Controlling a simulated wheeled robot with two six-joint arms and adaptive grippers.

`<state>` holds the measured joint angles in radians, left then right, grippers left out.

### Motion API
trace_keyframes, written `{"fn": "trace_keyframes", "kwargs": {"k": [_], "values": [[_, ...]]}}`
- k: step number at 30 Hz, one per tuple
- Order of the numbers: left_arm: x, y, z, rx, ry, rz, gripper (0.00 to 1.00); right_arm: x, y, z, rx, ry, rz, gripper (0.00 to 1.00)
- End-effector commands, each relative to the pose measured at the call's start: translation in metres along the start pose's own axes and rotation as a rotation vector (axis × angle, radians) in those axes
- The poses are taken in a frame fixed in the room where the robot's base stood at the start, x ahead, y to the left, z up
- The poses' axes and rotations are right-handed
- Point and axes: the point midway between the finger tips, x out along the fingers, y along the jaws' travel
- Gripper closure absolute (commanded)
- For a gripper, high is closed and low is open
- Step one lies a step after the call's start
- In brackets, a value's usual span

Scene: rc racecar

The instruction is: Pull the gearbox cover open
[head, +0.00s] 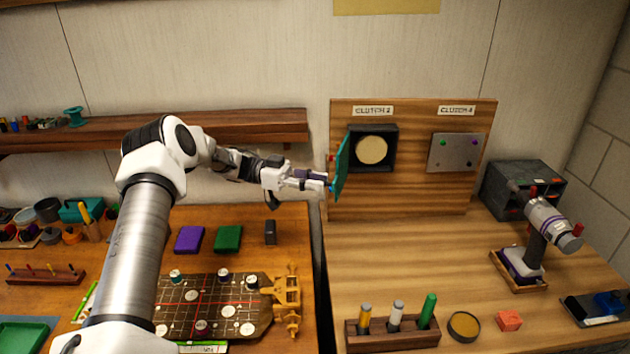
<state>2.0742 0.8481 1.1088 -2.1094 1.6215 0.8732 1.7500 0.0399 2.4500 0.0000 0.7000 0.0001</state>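The gearbox cover, a teal panel (341,166), stands swung out at the left side of a dark square housing (386,148) labelled "CLUTCH 2" on an upright wooden board. The housing's opening shows a round cream disc (371,149). My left gripper (323,184) reaches in from the left with its fingertips at or very near the lower left side of the cover. I cannot tell whether they touch or grip it, as the fingers are small and seen from the side. My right gripper is out of view.
A grey plate (456,153) is on the board's right. A dark box (517,189) and a drill-like tool (548,226) stand at the right. A wooden holder (392,336) with several pegs is at the front. The bench middle is clear. A shelf (240,126) runs behind my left arm.

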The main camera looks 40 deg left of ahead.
Motion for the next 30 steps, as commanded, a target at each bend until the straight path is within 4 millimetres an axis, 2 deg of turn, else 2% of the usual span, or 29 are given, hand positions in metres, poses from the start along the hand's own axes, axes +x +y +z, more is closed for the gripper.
{"fn": "trace_keyframes", "kwargs": {"k": [2, 10, 14, 17, 24, 27, 30], "values": [[0.000, 0.001, 0.002, -0.004, -0.001, 0.002, 0.53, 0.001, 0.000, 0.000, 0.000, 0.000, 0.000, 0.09], [0.000, 0.000, 0.000, -0.001, 0.002, 0.000, 0.53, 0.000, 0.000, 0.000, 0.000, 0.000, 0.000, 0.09], [-0.010, 0.000, 0.000, -0.001, 0.002, -0.002, 0.53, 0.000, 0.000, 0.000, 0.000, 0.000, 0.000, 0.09], [-0.030, -0.001, 0.001, 0.001, 0.001, -0.004, 0.53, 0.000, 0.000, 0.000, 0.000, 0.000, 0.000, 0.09], [-0.092, -0.001, 0.003, -0.002, -0.002, -0.003, 0.53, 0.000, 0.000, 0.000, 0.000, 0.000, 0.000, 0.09], [-0.110, -0.001, 0.004, -0.004, -0.002, -0.003, 0.53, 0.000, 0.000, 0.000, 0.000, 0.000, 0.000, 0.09], [-0.118, -0.001, 0.003, -0.003, -0.001, 0.000, 0.53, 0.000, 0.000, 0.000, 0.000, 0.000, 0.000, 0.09]]}}
